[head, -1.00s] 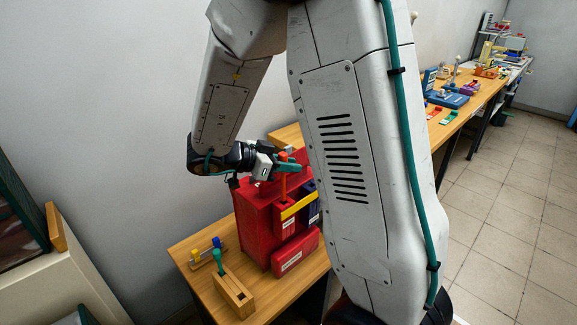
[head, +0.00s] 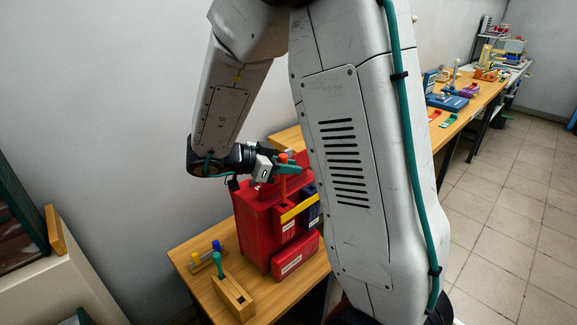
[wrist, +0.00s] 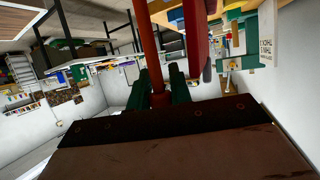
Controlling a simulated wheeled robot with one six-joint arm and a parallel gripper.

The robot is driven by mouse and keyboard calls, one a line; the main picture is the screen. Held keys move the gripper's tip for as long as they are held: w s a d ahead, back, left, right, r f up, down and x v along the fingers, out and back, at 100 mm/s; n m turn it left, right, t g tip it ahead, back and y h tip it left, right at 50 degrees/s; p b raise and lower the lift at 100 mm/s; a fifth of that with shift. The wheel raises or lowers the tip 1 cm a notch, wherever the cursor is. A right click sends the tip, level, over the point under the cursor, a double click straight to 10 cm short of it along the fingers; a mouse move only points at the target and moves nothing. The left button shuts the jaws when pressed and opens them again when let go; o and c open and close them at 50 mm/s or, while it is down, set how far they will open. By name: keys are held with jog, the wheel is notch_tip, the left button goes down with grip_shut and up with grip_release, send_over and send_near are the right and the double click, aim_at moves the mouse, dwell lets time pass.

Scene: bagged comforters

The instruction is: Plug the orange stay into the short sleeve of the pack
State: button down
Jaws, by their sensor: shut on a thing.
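My gripper (head: 287,168) has teal fingers shut on the orange stay (head: 283,185), beside the top of the red pack (head: 253,225). The stay is an upright rod with a wider orange head just above the fingers. Its lower end meets the top of a red sleeve (head: 287,229) on the pack's front; I cannot tell whether it is inside. A blue sleeve (head: 313,211) stands to the right, partly hidden by my arm. In the wrist view the stay (wrist: 149,45) runs between the green-looking fingers (wrist: 164,84).
A yellow strap (head: 298,210) crosses the sleeves. A red pouch (head: 296,255) bulges low on the pack's front. A wooden block with a green peg (head: 233,296) and a small rack with blue and yellow pegs (head: 206,257) stand left on the table (head: 196,284).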

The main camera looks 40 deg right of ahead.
jog(key=shift+f, duration=0.6)
dwell(0.3)
jog(key=c, duration=1.2)
grip_release()
jog(key=shift+a, duration=0.1)
jog(key=v, duration=0.7)
jog(key=shift+w+a+r, duration=0.1)
jog(key=shift+a+r, duration=0.1)
jog(key=shift+a, duration=0.05)
